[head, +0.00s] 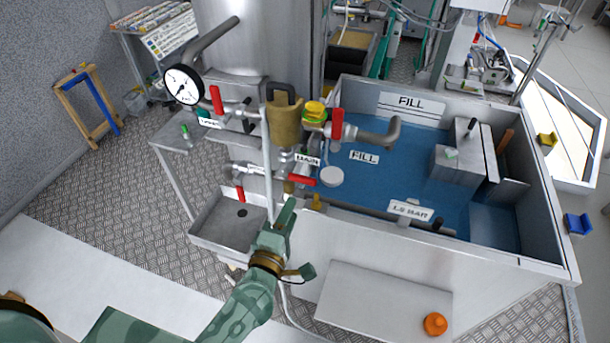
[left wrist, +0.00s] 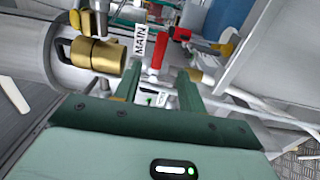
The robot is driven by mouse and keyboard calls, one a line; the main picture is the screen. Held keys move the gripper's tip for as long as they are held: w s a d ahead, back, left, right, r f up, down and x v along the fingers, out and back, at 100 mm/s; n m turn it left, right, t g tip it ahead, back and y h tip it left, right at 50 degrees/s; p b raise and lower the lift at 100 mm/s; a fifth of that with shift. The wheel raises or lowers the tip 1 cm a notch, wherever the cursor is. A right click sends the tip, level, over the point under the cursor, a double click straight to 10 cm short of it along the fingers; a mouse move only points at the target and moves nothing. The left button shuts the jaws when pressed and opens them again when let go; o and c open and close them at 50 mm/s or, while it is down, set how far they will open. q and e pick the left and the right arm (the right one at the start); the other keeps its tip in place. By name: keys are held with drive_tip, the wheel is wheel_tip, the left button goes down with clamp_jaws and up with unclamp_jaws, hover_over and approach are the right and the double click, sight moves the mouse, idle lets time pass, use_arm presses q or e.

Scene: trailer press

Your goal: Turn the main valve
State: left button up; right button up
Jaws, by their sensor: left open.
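The label reading MAIN (head: 307,160) is on the pipework in the middle of the head view. A red lever (head: 302,180) sits just below it. In the left wrist view the MAIN label (left wrist: 140,42) stands beside a red handle (left wrist: 157,54). My left gripper (head: 299,237) is open and empty, below and in front of the red lever in the head view. In the left wrist view its two fingers (left wrist: 158,82) are apart, with the red handle showing beyond and between their tips. I cannot tell whether they touch it. My right gripper is not in view.
More red levers (head: 337,124) and a brass padlock (head: 285,120) crowd the pipes. A pressure gauge (head: 183,85) is at upper left. A blue-floored basin (head: 385,165) lies right, a grey tray (head: 225,228) left.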

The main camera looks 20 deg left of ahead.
sight(304, 182)
use_arm(q)
drive_tip(key=w, duration=1.1)
drive_tip(key=shift+d, duration=0.15)
clamp_jaws()
